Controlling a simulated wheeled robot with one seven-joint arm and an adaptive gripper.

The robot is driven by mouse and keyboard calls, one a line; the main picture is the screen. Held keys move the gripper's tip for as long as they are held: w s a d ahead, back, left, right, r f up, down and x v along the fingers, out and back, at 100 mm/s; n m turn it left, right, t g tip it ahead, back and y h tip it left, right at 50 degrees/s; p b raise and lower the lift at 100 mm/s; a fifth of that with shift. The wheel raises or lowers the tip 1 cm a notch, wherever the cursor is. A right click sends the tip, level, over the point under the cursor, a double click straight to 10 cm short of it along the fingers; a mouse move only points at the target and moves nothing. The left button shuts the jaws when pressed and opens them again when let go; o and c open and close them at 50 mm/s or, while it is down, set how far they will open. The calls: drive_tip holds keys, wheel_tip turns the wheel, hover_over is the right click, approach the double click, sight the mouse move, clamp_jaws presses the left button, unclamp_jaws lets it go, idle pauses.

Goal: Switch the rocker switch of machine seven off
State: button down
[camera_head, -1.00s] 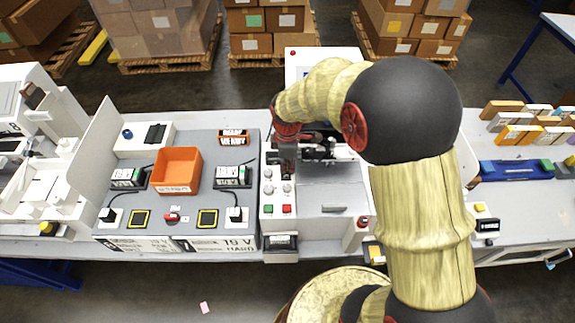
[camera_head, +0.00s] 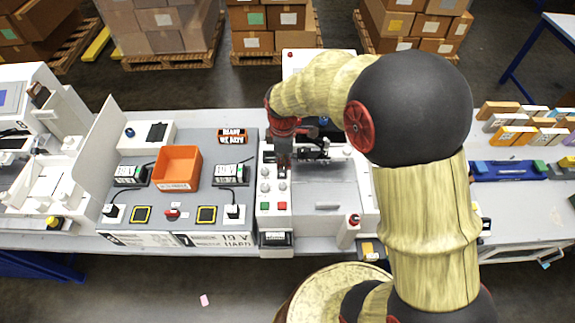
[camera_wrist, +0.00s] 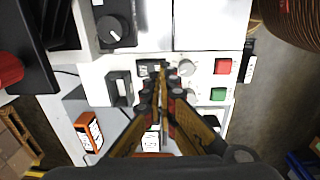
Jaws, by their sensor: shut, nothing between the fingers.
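My gripper (camera_head: 284,172) is shut and empty, pointing down over the upper left of a white machine's control panel (camera_head: 273,228). In the wrist view its fingertips (camera_wrist: 166,76) are close to a small black switch (camera_wrist: 148,68), which looks like the rocker switch and is partly hidden by them. I cannot tell whether they touch, or which way the switch is tipped. No number for this machine is readable.
Grey knobs (camera_wrist: 186,98), a red button (camera_wrist: 222,66) and a green button (camera_wrist: 217,93) are right of the fingertips. A black rotary knob (camera_wrist: 112,30) is at upper left. An orange bin (camera_head: 178,168) stands on the grey board (camera_head: 190,215) to the left.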

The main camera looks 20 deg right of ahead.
sight(283, 171)
wheel_tip(283, 171, up, 9)
drive_tip(key=s, duration=0.1)
drive_tip(key=shift+a, duration=0.25)
drive_tip(key=shift+f, duration=0.1)
drive_tip(key=p, duration=0.2)
drive_tip(key=w+t+p, duration=0.1)
drive_tip(key=p, duration=0.1)
drive_tip(key=shift+r, duration=0.3)
drive_tip(key=shift+f, duration=0.1)
drive_tip(key=f, duration=0.4)
drive_tip(key=w+f, duration=0.1)
drive_tip(key=f, duration=0.4)
drive_tip(key=w+f, duration=0.1)
drive_tip(key=f, duration=0.3)
drive_tip(key=shift+w+d+f+b, duration=0.1)
drive_tip(key=shift+d+f+b, duration=0.2)
drive_tip(key=shift+d+b, duration=0.05)
drive_tip(key=shift+p, duration=0.3)
